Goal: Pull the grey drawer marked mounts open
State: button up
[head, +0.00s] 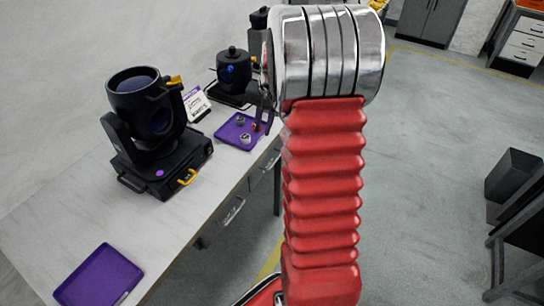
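Two grey drawer fronts show under the edge of the long worktable: a nearer drawer (220,218) and a farther drawer (263,168), each with a bar handle. Both look closed. No label can be read on either, so I cannot tell which is marked mounts. The farther one is partly hidden by my red arm. My gripper (264,116) shows only as dark parts to the left of the chrome wrist, over the table's edge near the purple tray. Its fingers are mostly hidden, and whether they are open or shut is unclear. It appears apart from both handles.
On the worktable (50,225) stand a black moving-head light (150,135), a dark round device (234,70), a white card (196,103), a purple tray (228,136) with small parts, and an empty purple tray (100,278). The floor right of my arm is clear up to a dark bin (512,175).

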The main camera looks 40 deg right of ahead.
jog(key=d+f+m, duration=0.2)
jog(key=d+f, duration=0.6)
jog(key=shift+d+m+y, duration=0.3)
jog(key=shift+d, duration=0.1)
jog(key=shift+s+f, duration=0.1)
jog(key=x, duration=1.3)
jog(key=shift+s+f, duration=0.15)
jog(key=shift+f, duration=0.25)
jog(key=shift+c, duration=0.4)
grip_shut()
jog(key=shift+g, duration=0.3)
